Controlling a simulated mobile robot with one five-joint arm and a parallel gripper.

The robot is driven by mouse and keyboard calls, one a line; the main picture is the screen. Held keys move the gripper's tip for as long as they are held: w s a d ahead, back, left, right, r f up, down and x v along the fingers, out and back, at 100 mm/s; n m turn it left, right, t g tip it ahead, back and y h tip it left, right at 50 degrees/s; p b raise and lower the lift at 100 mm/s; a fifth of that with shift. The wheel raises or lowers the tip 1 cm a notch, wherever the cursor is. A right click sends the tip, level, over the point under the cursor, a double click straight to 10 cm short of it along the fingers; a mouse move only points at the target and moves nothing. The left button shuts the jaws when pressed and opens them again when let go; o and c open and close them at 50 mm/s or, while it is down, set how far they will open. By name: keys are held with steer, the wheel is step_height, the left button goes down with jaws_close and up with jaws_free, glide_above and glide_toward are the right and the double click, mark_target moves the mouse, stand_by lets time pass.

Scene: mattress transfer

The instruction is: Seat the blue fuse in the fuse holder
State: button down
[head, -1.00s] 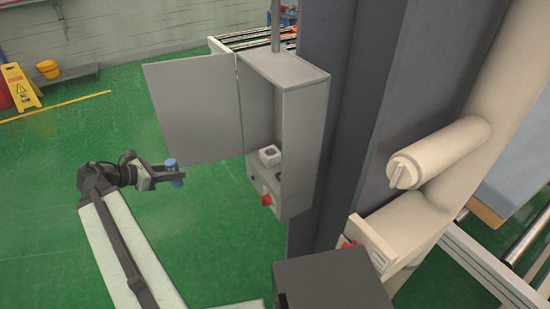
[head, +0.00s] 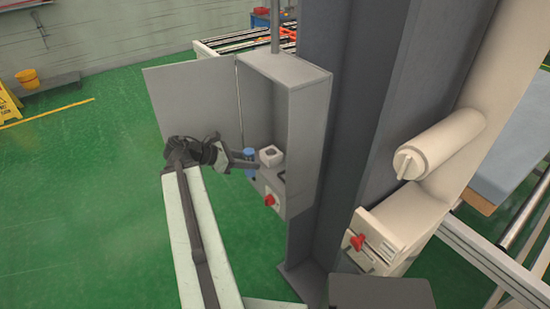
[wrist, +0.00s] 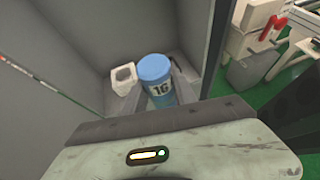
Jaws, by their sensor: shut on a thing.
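The blue fuse (head: 248,154) is upright in my gripper (head: 250,164), which is shut on it. In the wrist view the fuse (wrist: 155,68) shows a blue cap and a white band marked 16. The fuse holder seems to be the white block (head: 270,155) with a dark square opening, inside the open grey cabinet. It also shows in the wrist view (wrist: 123,77), left of the fuse. In the head view my gripper is at the cabinet's open front, just left of the holder. The fuse's lower end is hidden, and I cannot tell its height over the ledge.
The cabinet door (head: 190,105) stands open to the left. A red knob (head: 270,199) sits on the cabinet's lower front. The cabinet's right wall (head: 308,150) bounds the space beside the holder. A dark column (head: 360,130) stands right of it.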

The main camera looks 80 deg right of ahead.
steer(key=shift+a+r, duration=0.1)
steer(key=shift+a, duration=0.05)
steer(key=shift+w, duration=0.1)
steer(key=b, duration=0.1)
glide_above(271, 147)
steer(key=a, duration=0.4)
steer(key=f, duration=0.2)
steer(key=shift+s+d+r+b, duration=0.2)
steer(key=shift+d+b, duration=0.1)
steer(key=shift+d, duration=0.2)
step_height(271, 147, down, 4)
steer(key=b, duration=0.4)
steer(key=c, duration=1)
jaws_free()
steer(key=shift+r, duration=0.1)
steer(key=shift+r, duration=0.1)
